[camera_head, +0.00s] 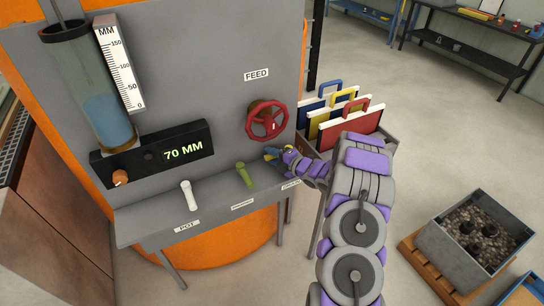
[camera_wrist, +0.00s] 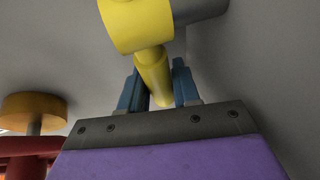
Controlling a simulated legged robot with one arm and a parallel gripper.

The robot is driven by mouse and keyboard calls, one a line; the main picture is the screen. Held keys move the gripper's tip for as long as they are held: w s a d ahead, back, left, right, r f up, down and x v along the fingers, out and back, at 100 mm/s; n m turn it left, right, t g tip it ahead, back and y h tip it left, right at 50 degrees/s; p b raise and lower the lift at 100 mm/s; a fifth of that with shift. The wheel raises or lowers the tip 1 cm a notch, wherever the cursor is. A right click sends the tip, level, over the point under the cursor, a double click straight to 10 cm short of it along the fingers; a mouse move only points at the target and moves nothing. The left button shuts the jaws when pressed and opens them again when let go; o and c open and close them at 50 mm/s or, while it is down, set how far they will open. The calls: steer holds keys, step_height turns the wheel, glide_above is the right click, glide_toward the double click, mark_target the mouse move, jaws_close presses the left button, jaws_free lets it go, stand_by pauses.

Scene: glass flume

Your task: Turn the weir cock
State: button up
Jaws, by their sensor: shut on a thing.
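A yellow cock (camera_wrist: 137,22) with a stubby lever (camera_wrist: 154,80) fills the top of the wrist view. My gripper (camera_wrist: 156,84) has its two blue fingers on either side of that lever and is shut on it. In the head view my gripper (camera_head: 273,153) reaches to the right end of the grey shelf, and its fingers and wrist hide most of this cock. A green cock (camera_head: 244,175) and a white cock (camera_head: 190,195) stand to its left on the shelf.
A red FEED handwheel (camera_head: 267,121) is just above my gripper. A display (camera_head: 155,152) reads 70 MM beside a tube of blue water (camera_head: 108,120). Coloured panels with handles (camera_head: 350,128) stand right behind my arm. A gravel bin (camera_head: 450,255) is on the right floor.

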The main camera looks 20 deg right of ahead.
steer(key=shift+s+f, duration=0.1)
steer(key=shift+f, duration=0.1)
jaws_close()
steer(key=shift+d, duration=0.1)
steer(key=shift+s+d+r+n+g+y+p, duration=0.15)
steer(key=shift+s+n+g+y+p, duration=0.4)
steer(key=shift+n+y+p, duration=0.3)
steer(key=shift+s+d+n+g+y+p, duration=0.1)
steer(key=shift+s+n+g+y+p, duration=0.5)
steer(key=shift+n+g+y, duration=0.75)
steer(key=shift+s+d+n+g+y+b, duration=0.15)
steer(key=shift+s+n+g+y+b, duration=0.25)
steer(key=shift+s+n+g+y, duration=0.15)
steer(key=o, duration=0.6)
jaws_free()
steer(key=shift+w, duration=0.1)
steer(key=shift+o, duration=1.1)
steer(key=shift+d, duration=0.1)
